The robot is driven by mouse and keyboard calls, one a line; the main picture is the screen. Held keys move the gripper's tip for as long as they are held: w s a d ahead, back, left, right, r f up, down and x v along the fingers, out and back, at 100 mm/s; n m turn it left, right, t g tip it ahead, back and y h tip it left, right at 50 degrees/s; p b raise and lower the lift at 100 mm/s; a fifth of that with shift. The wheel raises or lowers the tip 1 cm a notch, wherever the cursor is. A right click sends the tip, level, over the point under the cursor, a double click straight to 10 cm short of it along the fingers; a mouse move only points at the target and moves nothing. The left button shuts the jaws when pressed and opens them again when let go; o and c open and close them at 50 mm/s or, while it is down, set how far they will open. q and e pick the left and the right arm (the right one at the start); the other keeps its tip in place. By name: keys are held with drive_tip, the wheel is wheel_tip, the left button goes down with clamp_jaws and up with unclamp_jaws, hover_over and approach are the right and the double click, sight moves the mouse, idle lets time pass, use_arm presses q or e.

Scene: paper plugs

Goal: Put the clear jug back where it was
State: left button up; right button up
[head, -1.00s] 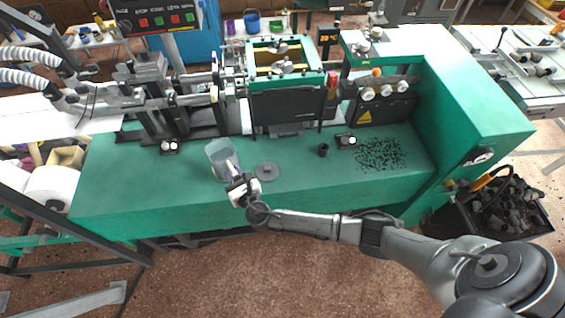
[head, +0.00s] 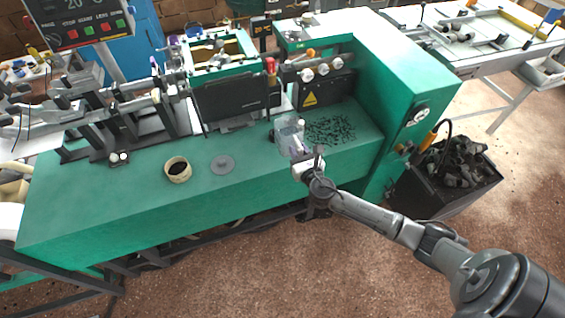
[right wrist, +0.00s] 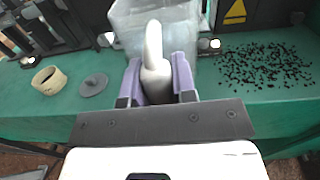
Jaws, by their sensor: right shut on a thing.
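The clear jug (head: 289,131) is in my right gripper (head: 301,154), above the right part of the green bench. In the right wrist view the gripper (right wrist: 157,82) is shut on the jug's pale handle (right wrist: 153,50), between purple finger pads. The jug's see-through body (right wrist: 155,18) is beyond the handle and looks about upright. I cannot tell whether its base touches the bench. My left gripper is not in view.
A cream ring-shaped cup (head: 178,170) with a dark inside and a grey disc (head: 222,165) stand on the green bench (head: 110,205). Black granules (head: 330,130) lie scattered right of the jug. A machine block (head: 235,97) rises behind. The bench's front left is clear.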

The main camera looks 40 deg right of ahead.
drive_tip(key=shift+w+a+f+b, duration=0.45)
drive_tip(key=shift+w+f+b, duration=0.65)
drive_tip(key=shift+w+f, duration=0.5)
drive_tip(key=shift+w+a+f+b, duration=0.4)
drive_tip(key=shift+w+f+b, duration=0.8)
drive_tip(key=shift+f, duration=0.65)
drive_tip(key=shift+w+a+f+b, duration=0.45)
drive_tip(key=shift+w+f+b, duration=0.6)
drive_tip(key=shift+w+f, duration=0.55)
drive_tip(key=shift+s+f, duration=0.1)
drive_tip(key=shift+s, duration=0.1)
drive_tip(key=shift+f, duration=0.15)
drive_tip(key=o, duration=0.9)
